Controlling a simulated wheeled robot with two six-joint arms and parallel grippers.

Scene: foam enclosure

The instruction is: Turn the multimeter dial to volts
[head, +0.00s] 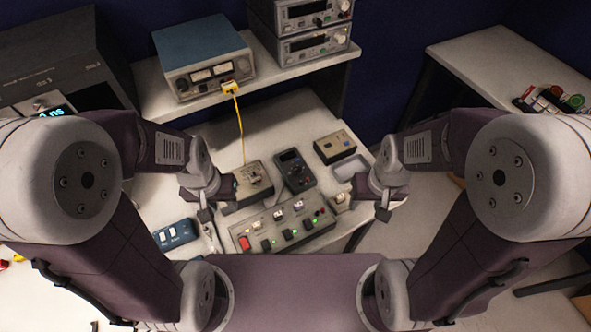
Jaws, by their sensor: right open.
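The multimeter (295,171) is a dark handheld unit with a small screen at its upper end. It lies on the white bench between a beige box and a small tan box. Its dial is too small to tell which mark it points to. My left gripper (205,214) is left of the multimeter, beside the beige box and apart from the multimeter. Its jaws are too small to tell open or shut. My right gripper (383,214) is open and empty, to the right of the multimeter near the bench's right edge.
A beige box (252,196) with a yellow cable (240,130) is left of the multimeter. A switch panel (283,228) lies in front, a tan box (335,146) to the right. A blue power supply (203,52) stands on the shelf behind. A blue switch box (174,235) is front left.

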